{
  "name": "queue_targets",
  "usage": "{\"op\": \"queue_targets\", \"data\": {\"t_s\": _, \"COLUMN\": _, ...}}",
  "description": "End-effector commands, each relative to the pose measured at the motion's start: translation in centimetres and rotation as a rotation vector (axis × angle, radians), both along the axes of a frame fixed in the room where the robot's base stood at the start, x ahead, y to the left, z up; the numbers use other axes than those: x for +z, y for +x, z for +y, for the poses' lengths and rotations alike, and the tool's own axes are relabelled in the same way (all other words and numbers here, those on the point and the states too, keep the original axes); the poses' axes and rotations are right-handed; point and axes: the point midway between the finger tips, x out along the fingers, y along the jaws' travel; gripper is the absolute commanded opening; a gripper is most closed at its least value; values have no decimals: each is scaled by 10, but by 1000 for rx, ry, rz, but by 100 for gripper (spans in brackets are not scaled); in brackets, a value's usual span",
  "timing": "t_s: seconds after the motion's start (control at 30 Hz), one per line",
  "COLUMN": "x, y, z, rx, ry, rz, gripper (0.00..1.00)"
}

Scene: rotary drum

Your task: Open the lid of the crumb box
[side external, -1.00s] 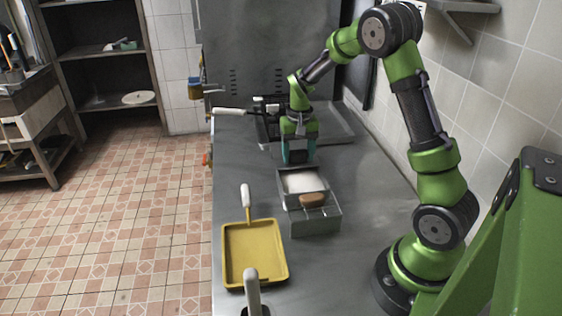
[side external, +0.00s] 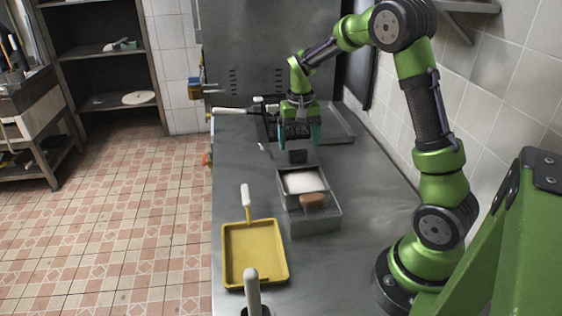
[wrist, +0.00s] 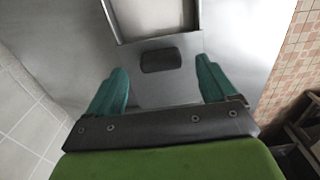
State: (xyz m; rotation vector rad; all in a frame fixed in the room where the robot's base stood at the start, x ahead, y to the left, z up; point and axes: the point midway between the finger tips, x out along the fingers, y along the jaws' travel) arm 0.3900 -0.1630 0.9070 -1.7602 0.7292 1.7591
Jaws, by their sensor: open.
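The grey metal crumb box (side external: 318,222) stands on the worktop with its top open, showing a white inside and a brown block (side external: 313,200) at its near end. A dark knob (side external: 297,156) is at its far end. In the wrist view the knob (wrist: 160,60) sits on a flat grey panel (wrist: 150,92) beside the box's open top (wrist: 150,20); I cannot tell how this panel joins the box. My gripper (side external: 298,142) is open and empty over the knob. Its teal fingers in the wrist view (wrist: 160,72) are apart on either side of the knob, not touching it.
A yellow dustpan-like tray (side external: 228,257) with a white handle lies at the near left. A pale upright handle (side external: 253,290) stands at the front edge. A machine and a white-handled lever (side external: 230,111) are behind the gripper. The tiled wall is at the right.

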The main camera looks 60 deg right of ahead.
Motion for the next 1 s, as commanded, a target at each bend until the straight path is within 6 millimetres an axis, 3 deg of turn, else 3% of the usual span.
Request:
{"op": "queue_targets", "data": {"t_s": 0.03, "x": 15, "y": 1, "z": 0, "rx": 1, "ry": -3, "rz": -7, "gripper": 85}}
{"op": "queue_targets", "data": {"t_s": 0.3, "x": 80, "y": 1, "z": 0, "rx": 1, "ry": -2, "rz": -6, "gripper": 85}}
{"op": "queue_targets", "data": {"t_s": 0.5, "x": 112, "y": 0, "z": 0, "rx": 1, "ry": -2, "rz": -4, "gripper": 85}}
{"op": "queue_targets", "data": {"t_s": 0.7, "x": 124, "y": 0, "z": 0, "rx": 1, "ry": -1, "rz": -1, "gripper": 85}}
{"op": "queue_targets", "data": {"t_s": 1.0, "x": 125, "y": 0, "z": 0, "rx": 0, "ry": -1, "rz": -1, "gripper": 85}}
